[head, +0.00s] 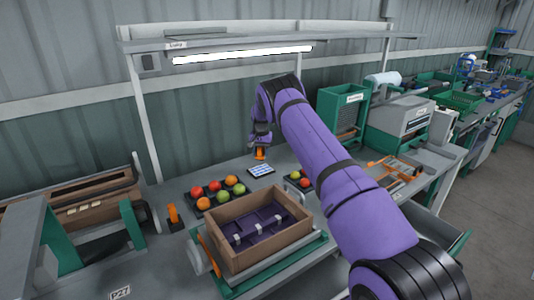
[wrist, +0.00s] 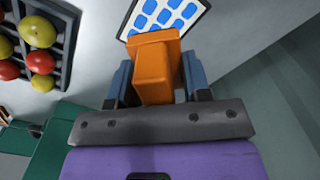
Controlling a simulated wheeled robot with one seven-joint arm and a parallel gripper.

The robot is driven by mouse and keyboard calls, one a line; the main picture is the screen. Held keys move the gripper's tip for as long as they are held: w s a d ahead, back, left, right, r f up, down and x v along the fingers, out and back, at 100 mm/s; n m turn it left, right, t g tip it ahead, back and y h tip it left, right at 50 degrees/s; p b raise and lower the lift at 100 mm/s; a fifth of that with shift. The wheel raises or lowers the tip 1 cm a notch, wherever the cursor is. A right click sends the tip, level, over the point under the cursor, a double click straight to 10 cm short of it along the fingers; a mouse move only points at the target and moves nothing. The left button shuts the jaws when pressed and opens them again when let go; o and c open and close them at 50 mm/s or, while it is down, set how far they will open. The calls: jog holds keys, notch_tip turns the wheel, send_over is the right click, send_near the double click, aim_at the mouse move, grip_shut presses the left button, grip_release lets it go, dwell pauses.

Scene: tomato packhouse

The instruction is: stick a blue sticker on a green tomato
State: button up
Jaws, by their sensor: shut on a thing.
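My gripper (head: 260,147) is shut on an orange block-like tool (wrist: 155,68), held upright above the bench. The tool also shows in the head view (head: 260,154), just behind the sticker sheet (head: 261,170). The sheet is white with rows of blue stickers and lies near the tool's far end in the wrist view (wrist: 165,14). A dark tray (head: 192,201) left of the sheet holds red, orange and green tomatoes. One green tomato (head: 222,196) is at its front, another (head: 239,189) at its right. A yellow-green tomato (wrist: 38,32) shows in the wrist view. The tool's lower tip is hidden.
A cardboard box (head: 296,228) with a dark purple insert stands in front of the tomato tray. A small tray (head: 289,182) with a few tomatoes is right of the sheet. An orange stand (head: 173,214) is at left. A lamp shelf (head: 242,53) hangs above.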

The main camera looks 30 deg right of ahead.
aim_at(261, 169)
jog(key=shift+d+f, duration=0.1)
jog(key=shift+f, duration=2.85)
jog(key=shift+f, duration=0.55)
jog(key=shift+r, duration=3.55)
